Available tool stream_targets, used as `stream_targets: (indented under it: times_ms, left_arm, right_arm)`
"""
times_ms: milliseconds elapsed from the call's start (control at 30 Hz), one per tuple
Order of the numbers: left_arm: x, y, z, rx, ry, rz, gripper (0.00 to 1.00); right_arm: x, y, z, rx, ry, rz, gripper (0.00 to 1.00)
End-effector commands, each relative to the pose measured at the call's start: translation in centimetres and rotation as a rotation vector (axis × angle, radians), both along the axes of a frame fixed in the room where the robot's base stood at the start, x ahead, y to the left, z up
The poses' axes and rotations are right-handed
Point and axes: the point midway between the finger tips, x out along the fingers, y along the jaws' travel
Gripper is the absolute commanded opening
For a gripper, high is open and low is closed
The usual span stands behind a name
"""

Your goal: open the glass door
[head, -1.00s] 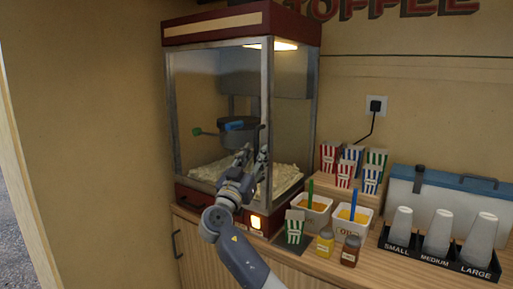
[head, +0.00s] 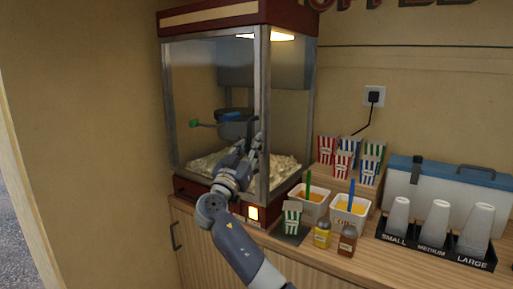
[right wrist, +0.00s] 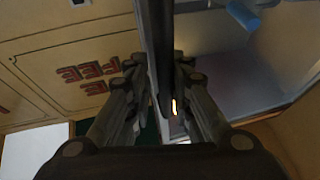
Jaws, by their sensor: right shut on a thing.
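The popcorn machine (head: 215,18) stands at the back of the counter, with a dark red top and base and glass sides. Its glass door (head: 190,100) is on the front, facing left of centre, and looks closed. My right gripper (head: 256,142) is at the door's right side, shut on the door handle, a dark upright bar. In the right wrist view this handle (right wrist: 160,50) runs between the fingers; the fingers hide part of it. Popcorn (head: 210,163) and a kettle (head: 237,128) show behind the glass. My left gripper is not in view.
Striped boxes (head: 342,163), tubs with scoops (head: 349,217), small jars (head: 347,240) and a cup holder (head: 440,250) stand to the right. A single green striped box (head: 292,218) is close to my right arm. Space left of the machine is free up to the wall.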

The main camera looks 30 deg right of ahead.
Motion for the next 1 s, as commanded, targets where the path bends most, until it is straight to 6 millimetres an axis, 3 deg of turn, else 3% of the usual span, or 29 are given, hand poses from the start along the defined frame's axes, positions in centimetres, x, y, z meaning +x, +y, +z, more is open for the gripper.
stream_targets:
  times_ms: [33,200,400,800,833,1000]
  left_arm:
    - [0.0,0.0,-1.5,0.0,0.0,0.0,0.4]
    - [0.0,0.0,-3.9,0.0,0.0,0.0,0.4]
    - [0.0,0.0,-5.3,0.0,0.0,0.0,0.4]
    - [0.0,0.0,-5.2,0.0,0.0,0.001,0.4]
    - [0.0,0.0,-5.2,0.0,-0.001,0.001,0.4]
    - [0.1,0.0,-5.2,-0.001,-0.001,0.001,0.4]
  right_arm:
    - [0.1,2.3,-0.8,0.007,-0.01,0.031,0.0]
    - [-0.6,6.7,-0.7,0.007,-0.009,0.034,0.0]
    - [-0.9,10.0,-0.3,0.005,-0.008,0.032,0.0]
    - [-1.0,10.7,0.2,0.005,-0.009,0.03,0.0]
    - [-1.0,10.6,0.2,0.004,-0.008,0.03,0.32]
    - [-1.0,10.5,0.2,0.002,-0.006,0.027,0.32]
